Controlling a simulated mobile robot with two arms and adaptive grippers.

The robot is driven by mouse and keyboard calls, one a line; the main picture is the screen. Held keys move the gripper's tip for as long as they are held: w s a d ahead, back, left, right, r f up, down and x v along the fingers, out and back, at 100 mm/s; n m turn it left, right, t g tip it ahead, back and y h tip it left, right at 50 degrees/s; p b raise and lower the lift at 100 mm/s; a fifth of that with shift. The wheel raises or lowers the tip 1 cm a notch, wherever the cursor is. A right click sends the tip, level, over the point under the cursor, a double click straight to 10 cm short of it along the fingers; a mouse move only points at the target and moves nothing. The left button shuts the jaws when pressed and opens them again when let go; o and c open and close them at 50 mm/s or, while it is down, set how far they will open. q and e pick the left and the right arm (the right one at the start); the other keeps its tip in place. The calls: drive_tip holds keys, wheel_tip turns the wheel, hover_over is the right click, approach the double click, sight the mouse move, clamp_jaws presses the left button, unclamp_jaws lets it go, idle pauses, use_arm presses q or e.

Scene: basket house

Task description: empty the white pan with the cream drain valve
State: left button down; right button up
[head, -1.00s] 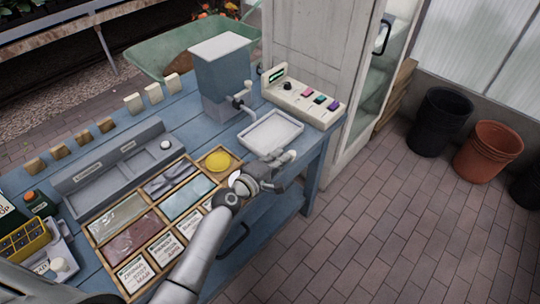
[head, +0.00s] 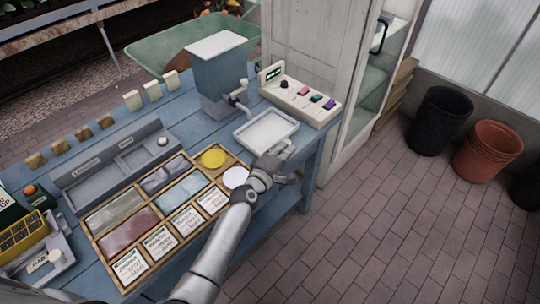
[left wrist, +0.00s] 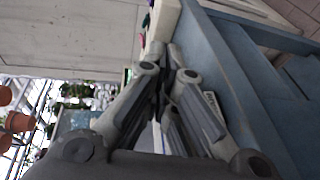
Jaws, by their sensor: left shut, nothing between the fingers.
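The white pan (head: 267,136) is a shallow rectangular tray lying flat near the right end of the blue table, below the spout of a blue-grey hopper (head: 216,72). My left gripper (head: 280,152) is shut and empty at the pan's near right corner, very close to its rim. I cannot tell whether it touches. No drain valve on the pan can be made out; the gripper covers that corner. A cream knob (head: 244,84) sits on the hopper's outlet. In the left wrist view the fingers (left wrist: 165,80) are together beside the blue table. My right gripper is not in view.
A cream control box (head: 300,103) with coloured buttons stands behind the pan. A wooden sorting tray (head: 160,205) with cards, a yellow disc (head: 213,158) and a white disc (head: 235,177) lies to the left.

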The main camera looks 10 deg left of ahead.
use_arm(q)
drive_tip(key=shift+w+d, duration=0.15)
drive_tip(key=shift+w, duration=0.25)
drive_tip(key=v, duration=1.2)
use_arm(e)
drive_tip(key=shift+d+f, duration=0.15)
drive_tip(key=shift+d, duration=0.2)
